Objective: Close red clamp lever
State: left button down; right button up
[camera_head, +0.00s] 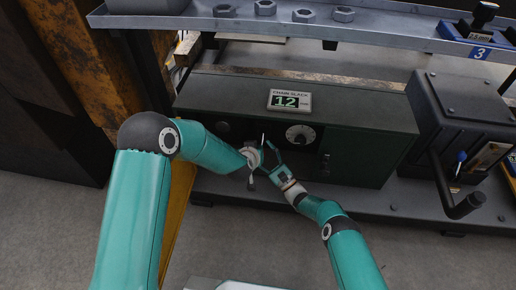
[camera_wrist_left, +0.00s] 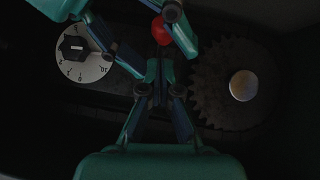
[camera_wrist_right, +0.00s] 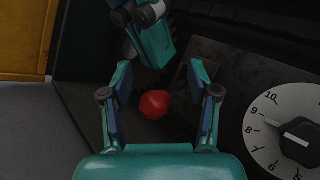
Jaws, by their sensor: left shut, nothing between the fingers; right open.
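The red lever knob (camera_wrist_right: 154,104) is seen in the right wrist view between the spread fingers of my right gripper (camera_wrist_right: 160,78). Whether they touch it, I cannot tell. The knob also shows at the top of the left wrist view (camera_wrist_left: 161,30), just beyond the tips of my left gripper (camera_wrist_left: 160,68), which is shut and empty. The right gripper's fingers stand on both sides of it there. In the head view my left gripper (camera_head: 252,163) and right gripper (camera_head: 272,160) are close together before the dark green box (camera_head: 225,93); the lever is hidden there.
A white numbered dial (camera_head: 299,134) is on the box front, below a display (camera_head: 290,101) reading 12. A toothed gear (camera_wrist_left: 210,90) sits beside the left gripper. A black crank handle (camera_head: 462,205) juts out at right. A metal shelf (camera_head: 290,22) with nuts runs above.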

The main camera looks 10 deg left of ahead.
jog(key=s+f+n+g, duration=0.1)
jog(key=s+f+g, duration=0.1)
jog(key=s+g, duration=0.1)
jog(key=s+f+n+g, duration=0.1)
jog(key=s+f+g, duration=0.1)
jog(key=s+f, duration=0.1)
jog(key=s+d+f+n+g+h, duration=0.1)
jog(key=s+f+n+g, duration=0.1)
jog(key=s+f+g, duration=0.1)
jog(key=shift+s+f+g, duration=0.15)
jog(key=shift+s+g, duration=0.15)
jog(key=shift+s, duration=0.55)
jog(key=s+d+f+n+g+h, duration=0.3)
jog(key=s+d+n+g+h, duration=0.15)
jog(key=s, duration=0.55)
jog(key=s+d+f+n+g+h, duration=0.3)
jog(key=s+d+g+h, duration=0.15)
jog(key=s, duration=0.55)
jog(key=s+d+r+n+t+h, duration=0.3)
jog(key=s+d+r+n, duration=0.3)
jog(key=d, duration=0.4)
jog(key=shift+r+n+t+h, duration=0.2)
jog(key=shift+n+t+h, duration=0.2)
jog(key=shift+n, duration=0.05)
